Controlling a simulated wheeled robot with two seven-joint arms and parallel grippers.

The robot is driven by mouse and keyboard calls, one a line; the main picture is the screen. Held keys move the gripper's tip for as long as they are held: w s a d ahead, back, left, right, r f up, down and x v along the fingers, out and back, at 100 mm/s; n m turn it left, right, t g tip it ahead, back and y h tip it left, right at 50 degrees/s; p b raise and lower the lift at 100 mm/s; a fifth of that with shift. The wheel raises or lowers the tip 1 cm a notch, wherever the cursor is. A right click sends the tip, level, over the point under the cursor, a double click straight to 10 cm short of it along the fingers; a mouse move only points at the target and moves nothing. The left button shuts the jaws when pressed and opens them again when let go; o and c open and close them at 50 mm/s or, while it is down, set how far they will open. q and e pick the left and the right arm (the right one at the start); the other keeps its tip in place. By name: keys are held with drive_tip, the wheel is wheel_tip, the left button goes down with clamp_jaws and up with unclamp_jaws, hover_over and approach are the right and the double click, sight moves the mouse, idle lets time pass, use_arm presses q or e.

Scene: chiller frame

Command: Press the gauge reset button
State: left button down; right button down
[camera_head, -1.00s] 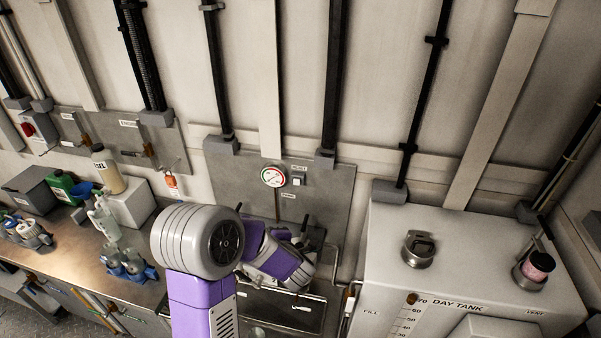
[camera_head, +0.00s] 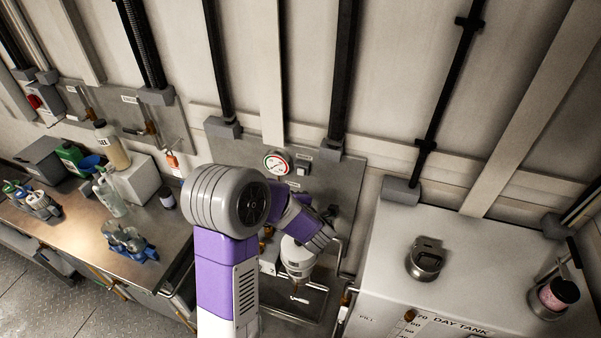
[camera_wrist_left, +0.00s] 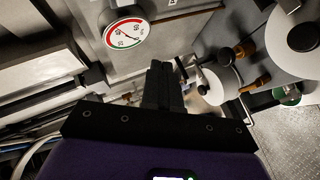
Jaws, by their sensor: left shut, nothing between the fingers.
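The round gauge (camera_head: 276,163), with a white face and a red and green scale, is on the grey wall panel. The small reset button box (camera_head: 302,168) is just right of it, under a small label. In the left wrist view the gauge (camera_wrist_left: 126,31) is at the upper left; I cannot make out the button there. My left gripper (camera_wrist_left: 163,72) is shut and empty, its black fingers pointing toward the panel, below and right of the gauge in that view. In the head view my left wrist is below the gauge and button; its fingertips cannot be clearly told. My right gripper is not in view.
A white filter housing (camera_head: 298,257) with pipework is below my wrist. The day tank (camera_head: 468,265) stands at the right. A steel bench (camera_head: 85,222) with bottles and a blue caddy (camera_head: 128,243) is at the left. Vertical black conduits run up the wall.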

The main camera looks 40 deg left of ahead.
sight(301, 172)
use_arm(q)
drive_tip(key=w+a+p, duration=0.1)
drive_tip(key=w+a, duration=0.1)
drive_tip(key=w, duration=0.5)
drive_tip(key=shift+a, duration=0.15)
drive_tip(key=shift+w, duration=0.15)
idle(1.8)
drive_tip(key=shift+w+a, duration=0.1)
drive_tip(key=shift+w, duration=0.25)
drive_tip(key=shift+w+a, duration=0.15)
drive_tip(key=shift+w, duration=0.25)
idle(0.5)
idle(0.4)
drive_tip(key=shift+s+d, duration=0.3)
drive_tip(key=shift+s, duration=0.5)
